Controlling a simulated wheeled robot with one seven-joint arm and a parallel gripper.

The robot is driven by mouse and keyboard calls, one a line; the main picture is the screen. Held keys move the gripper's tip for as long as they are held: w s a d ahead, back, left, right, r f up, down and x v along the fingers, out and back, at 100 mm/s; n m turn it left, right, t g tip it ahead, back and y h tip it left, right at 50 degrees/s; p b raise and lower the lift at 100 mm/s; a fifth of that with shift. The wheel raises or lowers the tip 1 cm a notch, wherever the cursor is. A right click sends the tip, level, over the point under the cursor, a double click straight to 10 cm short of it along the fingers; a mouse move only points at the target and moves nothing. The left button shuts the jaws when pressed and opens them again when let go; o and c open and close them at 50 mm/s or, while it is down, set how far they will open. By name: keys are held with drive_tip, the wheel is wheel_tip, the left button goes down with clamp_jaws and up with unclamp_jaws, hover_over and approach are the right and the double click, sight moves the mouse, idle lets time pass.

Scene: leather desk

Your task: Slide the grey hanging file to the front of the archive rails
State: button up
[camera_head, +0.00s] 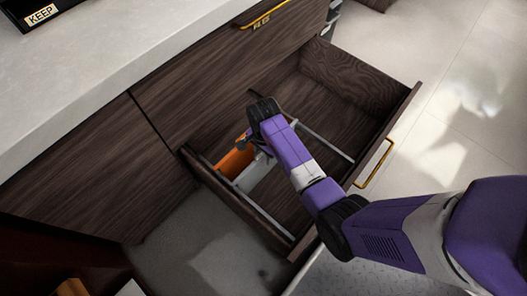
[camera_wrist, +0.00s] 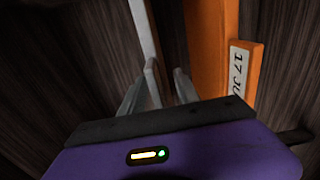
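The grey hanging file (camera_head: 256,173) hangs across the rails in the open drawer, toward the cabinet end, just in front of the orange file (camera_head: 234,161). In the wrist view the grey file (camera_wrist: 145,35) is a pale upright strip seen edge-on. My gripper (camera_wrist: 158,80) is open, with one finger on each side of the grey file's edge; a gap shows on the right. The orange file (camera_wrist: 213,50), with a tag reading "17 JU", stands to the right. In the head view my arm covers the fingertips and part of the grey file.
The rails (camera_head: 267,216) run along the drawer (camera_head: 235,203) toward its front, which has a yellow handle (camera_head: 375,164). The rails are clear in front of the grey file. A pale countertop (camera_head: 110,60) overhangs the cabinet, with a KEEP tray (camera_head: 40,14) on top.

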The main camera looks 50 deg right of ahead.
drive_tip(key=shift+f, duration=0.9)
clamp_jaws()
drive_tip(key=shift+s, duration=0.1)
idle(0.8)
drive_tip(key=s+p, duration=1.1)
drive_tip(key=s, duration=0.7)
idle(2.3)
